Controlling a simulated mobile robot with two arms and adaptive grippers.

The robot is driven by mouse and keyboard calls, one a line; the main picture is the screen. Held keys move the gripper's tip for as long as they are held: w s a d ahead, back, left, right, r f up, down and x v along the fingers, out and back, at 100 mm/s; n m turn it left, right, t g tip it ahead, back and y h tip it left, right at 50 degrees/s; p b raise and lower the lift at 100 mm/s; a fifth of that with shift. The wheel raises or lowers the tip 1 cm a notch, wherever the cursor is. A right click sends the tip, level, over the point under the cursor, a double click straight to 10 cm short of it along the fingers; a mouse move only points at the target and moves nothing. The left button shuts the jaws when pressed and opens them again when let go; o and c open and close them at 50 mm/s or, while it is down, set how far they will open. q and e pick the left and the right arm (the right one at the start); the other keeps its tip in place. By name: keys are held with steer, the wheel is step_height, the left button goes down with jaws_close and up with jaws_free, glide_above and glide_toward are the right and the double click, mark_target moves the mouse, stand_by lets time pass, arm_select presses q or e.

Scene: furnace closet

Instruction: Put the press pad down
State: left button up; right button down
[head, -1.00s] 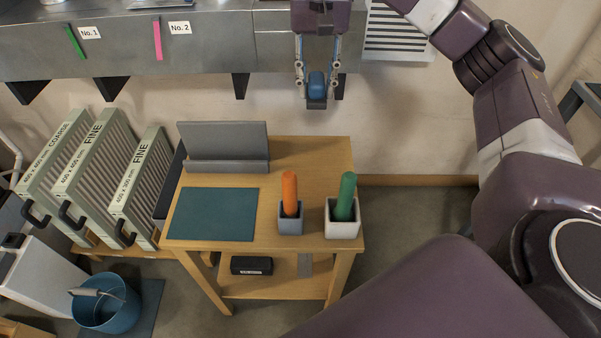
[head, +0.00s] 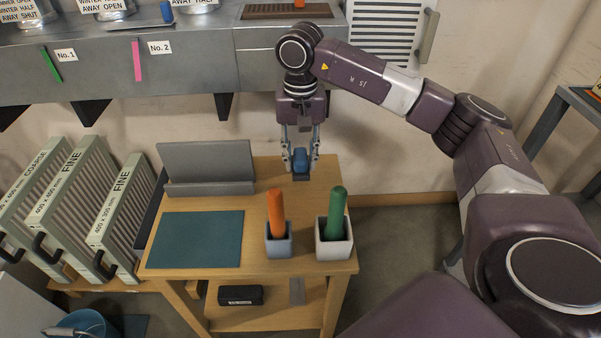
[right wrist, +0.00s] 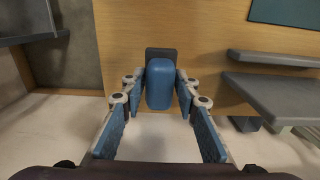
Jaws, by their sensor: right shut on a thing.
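The press pad has a blue handle (head: 301,163) over a dark base (head: 300,177). My right gripper (head: 301,166) is shut on it, fingers pointing down, near the back right of the wooden table. In the right wrist view the blue handle (right wrist: 159,84) sits between the fingertips with the dark base (right wrist: 161,55) beyond it. I cannot tell whether the base touches the table top. The table (head: 265,174) has bare wood around the pad. My left gripper is not in view.
A teal mat (head: 195,240) and a grey stand (head: 208,165) lie left of the pad. Cups with an orange marker (head: 276,212) and a green marker (head: 335,214) stand in front. A metal counter (head: 150,75) runs behind. Filters (head: 65,205) lean at left.

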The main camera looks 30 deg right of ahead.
mark_target(301, 172)
step_height(301, 172, down, 4)
steer(key=shift+f+b, duration=0.1)
steer(key=shift+b, duration=0.25)
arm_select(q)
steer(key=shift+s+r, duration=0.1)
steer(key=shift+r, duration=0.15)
arm_select(e)
steer(key=shift+f, duration=0.15)
steer(key=c, duration=1.5)
jaws_free()
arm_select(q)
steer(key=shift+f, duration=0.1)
